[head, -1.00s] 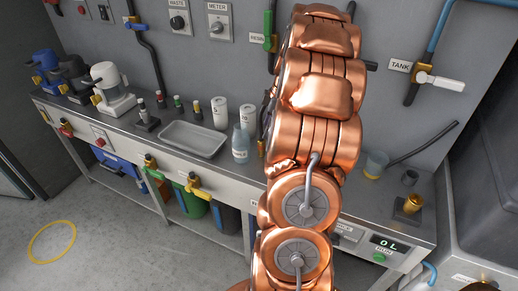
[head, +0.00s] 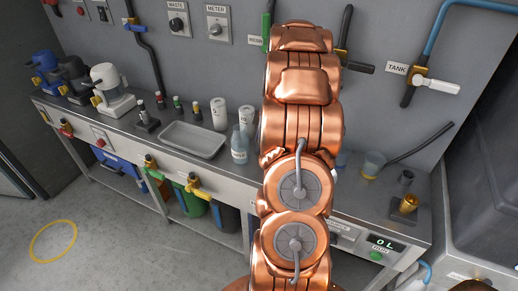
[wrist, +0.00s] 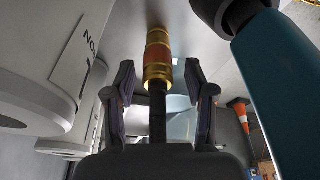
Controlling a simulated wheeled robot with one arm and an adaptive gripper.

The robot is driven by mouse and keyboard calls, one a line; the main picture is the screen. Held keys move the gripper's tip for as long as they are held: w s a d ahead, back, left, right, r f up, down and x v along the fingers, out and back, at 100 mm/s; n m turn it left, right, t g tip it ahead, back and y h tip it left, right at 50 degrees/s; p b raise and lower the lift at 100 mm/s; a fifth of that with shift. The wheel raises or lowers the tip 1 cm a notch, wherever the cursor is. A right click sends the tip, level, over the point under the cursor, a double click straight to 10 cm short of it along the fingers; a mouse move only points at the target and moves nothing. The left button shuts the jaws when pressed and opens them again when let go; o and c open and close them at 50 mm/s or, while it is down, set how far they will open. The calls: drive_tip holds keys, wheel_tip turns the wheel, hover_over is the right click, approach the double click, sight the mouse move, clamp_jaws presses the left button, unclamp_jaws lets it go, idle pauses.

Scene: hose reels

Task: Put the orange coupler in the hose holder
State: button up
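In the wrist view a brass coupler with an orange band (wrist: 158,58) sits at the end of a dark hose (wrist: 158,112). The hose runs between the two fingers of my gripper (wrist: 160,92). The fingers are apart, with a gap on each side of the hose, and the coupler lies just beyond their tips. In the head view my copper arm hides my gripper and the coupler. I cannot tell which fitting is the hose holder.
The wrist view shows a large pale labelled body (wrist: 50,70) close on the left and a teal cylinder (wrist: 285,90) close on the right. In the head view the bench (head: 110,118) carries a tray (head: 193,140), bottles and a brass fitting (head: 405,204). Floor at left is clear.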

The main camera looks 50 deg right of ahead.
clamp_jaws()
drive_tip(key=shift+r, duration=0.1)
idle(0.3)
